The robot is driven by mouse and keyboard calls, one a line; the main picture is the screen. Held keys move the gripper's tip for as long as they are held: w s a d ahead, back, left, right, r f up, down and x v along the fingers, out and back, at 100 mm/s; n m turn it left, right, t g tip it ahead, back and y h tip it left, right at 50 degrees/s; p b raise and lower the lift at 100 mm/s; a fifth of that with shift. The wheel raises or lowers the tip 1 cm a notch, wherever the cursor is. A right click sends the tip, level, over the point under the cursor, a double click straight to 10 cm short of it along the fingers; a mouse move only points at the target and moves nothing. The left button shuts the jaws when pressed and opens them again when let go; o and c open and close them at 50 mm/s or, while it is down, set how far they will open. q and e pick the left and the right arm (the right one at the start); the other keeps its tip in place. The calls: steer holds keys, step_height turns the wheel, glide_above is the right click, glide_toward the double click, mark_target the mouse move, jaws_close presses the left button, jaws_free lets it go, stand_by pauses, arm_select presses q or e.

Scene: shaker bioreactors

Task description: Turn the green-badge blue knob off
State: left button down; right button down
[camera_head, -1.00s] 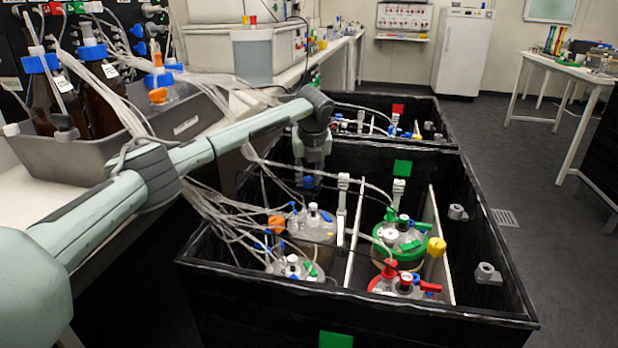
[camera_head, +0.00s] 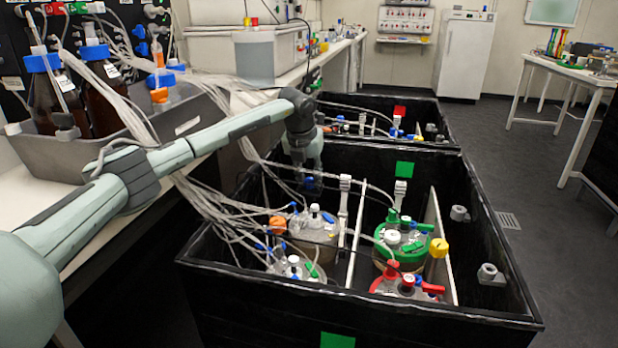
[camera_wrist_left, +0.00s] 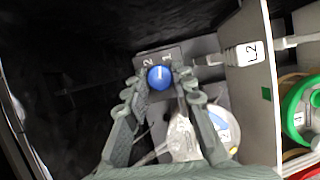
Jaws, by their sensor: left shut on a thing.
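The blue knob (camera_wrist_left: 159,77) sits on a grey plate marked 1 and 2 in the left wrist view. Its white line points roughly up, between the two numbers. A green square badge (camera_head: 404,168) is on the back wall of the near black box (camera_head: 230,272). My right gripper is not in view.
Several lidded vessels stand in the box, including a green-ringed one (camera_head: 410,246) and a red-topped one (camera_head: 407,285). A white divider (camera_wrist_left: 252,75) stands right of the knob. Loose tubes (camera_head: 200,195) hang over the box's left side.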

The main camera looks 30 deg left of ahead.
arm_select(q)
steer(key=c, duration=1.3)
jaws_free()
steer(key=shift+o, duration=0.2)
steer(key=v, duration=1.2)
